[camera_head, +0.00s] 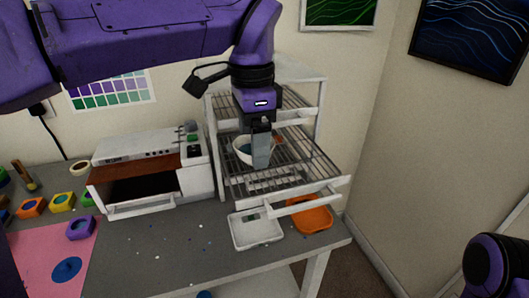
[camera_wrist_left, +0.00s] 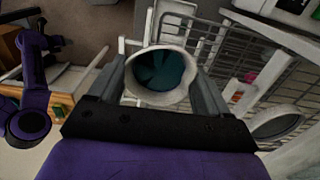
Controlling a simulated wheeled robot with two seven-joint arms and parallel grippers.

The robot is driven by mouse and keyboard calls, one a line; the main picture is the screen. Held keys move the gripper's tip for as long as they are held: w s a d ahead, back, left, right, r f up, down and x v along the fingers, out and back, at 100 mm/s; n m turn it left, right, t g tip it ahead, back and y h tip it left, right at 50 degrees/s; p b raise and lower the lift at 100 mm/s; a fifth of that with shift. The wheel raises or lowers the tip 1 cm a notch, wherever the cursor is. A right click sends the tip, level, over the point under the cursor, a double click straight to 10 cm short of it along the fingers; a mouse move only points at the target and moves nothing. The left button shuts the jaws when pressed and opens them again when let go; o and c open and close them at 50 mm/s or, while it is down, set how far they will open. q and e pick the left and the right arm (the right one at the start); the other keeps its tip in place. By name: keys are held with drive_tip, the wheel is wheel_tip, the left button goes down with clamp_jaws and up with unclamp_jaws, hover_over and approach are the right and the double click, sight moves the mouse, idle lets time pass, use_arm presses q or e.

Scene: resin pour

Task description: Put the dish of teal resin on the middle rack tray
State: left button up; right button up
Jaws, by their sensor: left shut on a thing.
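A white dish (camera_head: 240,147) holds teal resin, which shows inside it in the left wrist view (camera_wrist_left: 160,70). My left gripper (camera_head: 262,158) is shut on the dish, with a finger on either side of it in the left wrist view. The white rack (camera_head: 211,125) has several wire trays; the gripper and dish are among them, over a wire tray (camera_head: 300,160). I cannot tell whether the dish touches the tray, and the gripper hides part of the dish. My right gripper is out of view; only a purple part of mine shows at the lower right.
A white oven (camera_head: 150,150) with an open brown front stands left of the rack. A white scale (camera_head: 255,232) and an orange tray (camera_head: 310,218) sit in front of the rack. A pink mat (camera_head: 50,248) lies at left. The table's middle is mostly clear.

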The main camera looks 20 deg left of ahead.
use_arm(q)
drive_tip(key=w+f, duration=0.2)
drive_tip(key=w+f+p, duration=0.1)
drive_tip(key=w+f, duration=0.1)
drive_tip(key=shift+w+a+f, duration=0.2)
drive_tip(key=shift+w+f, duration=0.05)
drive_tip(key=shift+f, duration=0.15)
drive_tip(key=shift+w+f, duration=0.2)
drive_tip(key=shift+f, duration=0.15)
wheel_tip(320, 180, down, 3)
drive_tip(key=shift+s+d+r, duration=0.1)
drive_tip(key=shift+s+d, duration=0.05)
drive_tip(key=shift+w+f, duration=0.25)
drive_tip(key=shift+f, duration=0.05)
drive_tip(key=shift+s+f, duration=0.15)
drive_tip(key=o, duration=0.9)
drive_tip(key=shift+o, duration=0.6)
drive_tip(key=shift+r+p, duration=0.4)
wheel_tip(320, 180, up, 12)
drive_tip(key=shift+f+b, duration=0.15)
drive_tip(key=shift+b, duration=0.15)
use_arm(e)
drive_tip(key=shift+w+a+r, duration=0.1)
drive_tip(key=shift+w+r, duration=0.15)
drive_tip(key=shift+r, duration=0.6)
